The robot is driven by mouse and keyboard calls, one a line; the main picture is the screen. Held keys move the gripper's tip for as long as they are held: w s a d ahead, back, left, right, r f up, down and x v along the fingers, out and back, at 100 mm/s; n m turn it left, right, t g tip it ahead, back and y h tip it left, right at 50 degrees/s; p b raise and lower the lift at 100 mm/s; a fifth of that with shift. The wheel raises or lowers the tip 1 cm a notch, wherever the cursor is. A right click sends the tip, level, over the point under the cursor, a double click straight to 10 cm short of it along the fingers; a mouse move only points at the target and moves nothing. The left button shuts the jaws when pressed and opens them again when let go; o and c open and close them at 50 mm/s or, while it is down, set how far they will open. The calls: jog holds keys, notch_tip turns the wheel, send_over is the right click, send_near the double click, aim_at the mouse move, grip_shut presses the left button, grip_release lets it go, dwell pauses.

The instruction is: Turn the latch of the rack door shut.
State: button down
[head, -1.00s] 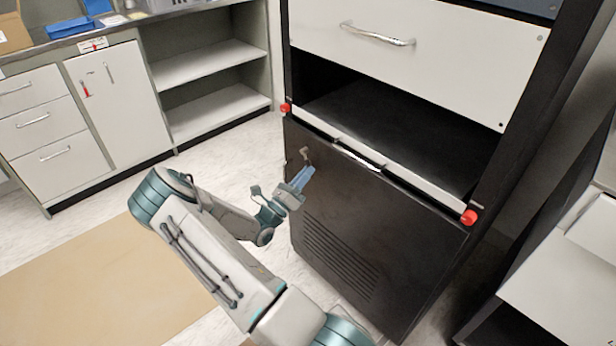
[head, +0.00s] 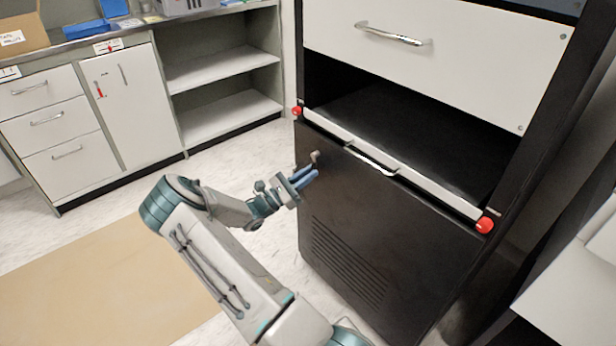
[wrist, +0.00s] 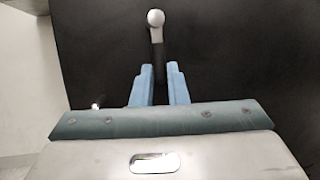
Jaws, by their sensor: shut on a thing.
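The rack door (head: 385,240) is a black panel with a vent grille, low on the black rack. Its latch (head: 315,157) is a small grey lever with a pale rounded knob, near the door's upper left corner. In the wrist view the latch (wrist: 156,28) stands nearly upright in the picture, knob at the top. My gripper (head: 309,176) is at the latch, its blue fingers pointing toward the door. In the wrist view my gripper (wrist: 160,72) has one finger on each side of the latch's lower part, which is partly hidden between them.
A white ledge with red knobs (head: 485,225) runs above the door, below an open dark bay. A white drawer (head: 430,55) is higher up. White cabinets (head: 125,100) stand at the left. Pale floor lies open left of the rack.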

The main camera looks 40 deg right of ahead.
dwell(0.3)
jog(key=c, duration=1.4)
grip_release()
jog(key=shift+c, duration=0.2)
jog(key=p+v, duration=0.1)
jog(key=v, duration=1.3)
